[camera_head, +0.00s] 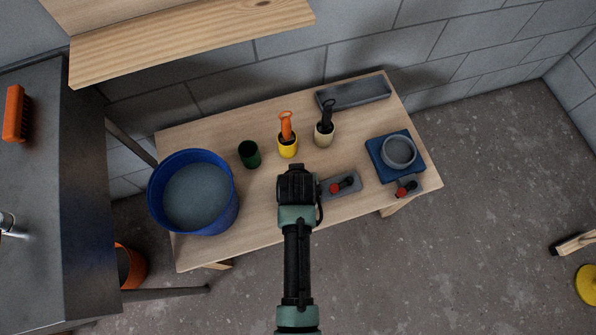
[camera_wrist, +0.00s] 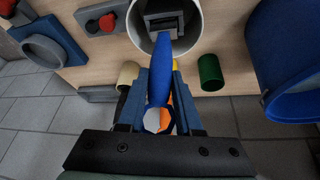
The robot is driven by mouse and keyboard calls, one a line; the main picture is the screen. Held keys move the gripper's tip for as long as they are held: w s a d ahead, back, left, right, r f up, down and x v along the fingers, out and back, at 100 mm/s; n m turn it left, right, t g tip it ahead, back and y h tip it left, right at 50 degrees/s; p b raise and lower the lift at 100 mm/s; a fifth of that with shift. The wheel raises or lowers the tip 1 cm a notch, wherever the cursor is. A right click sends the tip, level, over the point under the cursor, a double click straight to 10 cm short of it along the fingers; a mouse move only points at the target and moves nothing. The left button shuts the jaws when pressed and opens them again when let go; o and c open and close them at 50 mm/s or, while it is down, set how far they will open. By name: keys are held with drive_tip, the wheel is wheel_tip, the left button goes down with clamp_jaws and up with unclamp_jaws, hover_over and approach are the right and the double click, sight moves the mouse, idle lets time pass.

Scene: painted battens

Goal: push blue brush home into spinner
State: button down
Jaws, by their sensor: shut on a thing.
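The blue brush (camera_wrist: 168,70) shows in the wrist view, with its handle end toward the camera and its far end inside the mouth of the spinner. The spinner is a pale round drum (camera_wrist: 139,30) with a dark grey holder (camera_wrist: 165,18) inside. The brush's far end meets or overlaps this holder; how deep it sits I cannot tell. My gripper (camera_wrist: 159,84) is shut on the brush, just outside the drum's rim. In the head view my gripper (camera_head: 297,172) is over the bench's middle and hides the spinner and brush.
A red-knobbed switch box (camera_head: 342,185) is close on the right. A yellow cup (camera_head: 288,150) with an orange brush, a cream cup (camera_head: 324,138) and a green cup (camera_head: 249,154) stand behind. A blue bucket (camera_head: 233,208) is left, a blue block with grey ring (camera_head: 376,164) right.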

drive_tip(key=shift+f+b, duration=0.35)
drive_tip(key=shift+f, duration=0.2)
drive_tip(key=c, duration=0.5)
unclamp_jaws()
drive_tip(key=shift+r, duration=0.1)
drive_tip(key=p+v, duration=0.2)
drive_tip(key=v, duration=1.1)
drive_tip(key=shift+p, duration=0.3)
